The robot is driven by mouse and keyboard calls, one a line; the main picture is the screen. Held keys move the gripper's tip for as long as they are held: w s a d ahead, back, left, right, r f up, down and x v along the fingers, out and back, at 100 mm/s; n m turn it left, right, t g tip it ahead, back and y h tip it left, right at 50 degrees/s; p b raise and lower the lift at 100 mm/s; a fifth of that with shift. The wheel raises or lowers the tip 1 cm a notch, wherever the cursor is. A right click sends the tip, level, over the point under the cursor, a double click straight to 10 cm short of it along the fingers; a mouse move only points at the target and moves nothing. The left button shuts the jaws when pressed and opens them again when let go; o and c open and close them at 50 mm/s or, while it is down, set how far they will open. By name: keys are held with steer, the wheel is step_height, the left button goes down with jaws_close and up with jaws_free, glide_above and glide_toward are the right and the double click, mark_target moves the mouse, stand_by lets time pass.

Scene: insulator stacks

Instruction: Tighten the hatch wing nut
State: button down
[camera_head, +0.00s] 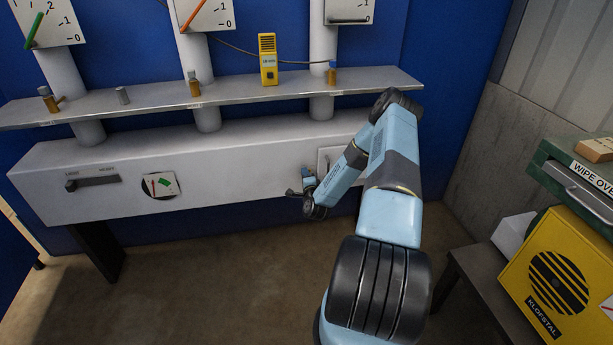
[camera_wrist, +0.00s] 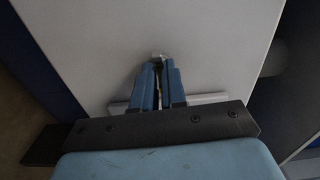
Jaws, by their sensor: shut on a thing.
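The hatch (camera_head: 328,156) is a small pale square plate on the white cabinet front, partly covered by my arm in the head view. My gripper (camera_head: 307,174) is at the cabinet front, by the left edge of the hatch. In the wrist view my gripper (camera_wrist: 158,68) has its two blue fingers close together, shut on the wing nut. Only a small pale bit of the wing nut (camera_wrist: 157,56) shows at the fingertips; the fingers hide the rest, so its angle cannot be told.
A grey shelf (camera_head: 230,98) above holds a yellow device (camera_head: 268,60) and several brass fittings. A lever plate (camera_head: 92,183) and a round gauge (camera_head: 160,185) are on the cabinet's left. A yellow box (camera_head: 560,270) and green case (camera_head: 580,170) stand at right. The floor is clear.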

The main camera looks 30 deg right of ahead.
steer(key=shift+s+d+f+m, duration=0.2)
steer(key=shift+d+f+m, duration=0.05)
steer(key=shift+m, duration=0.15)
steer(key=c, duration=1.4)
jaws_free()
steer(key=shift+o, duration=1.1)
steer(key=shift+w+a+r, duration=0.1)
steer(key=shift+w+a, duration=0.05)
steer(key=v, duration=1.3)
steer(key=shift+s, duration=0.4)
steer(key=shift+a, duration=0.1)
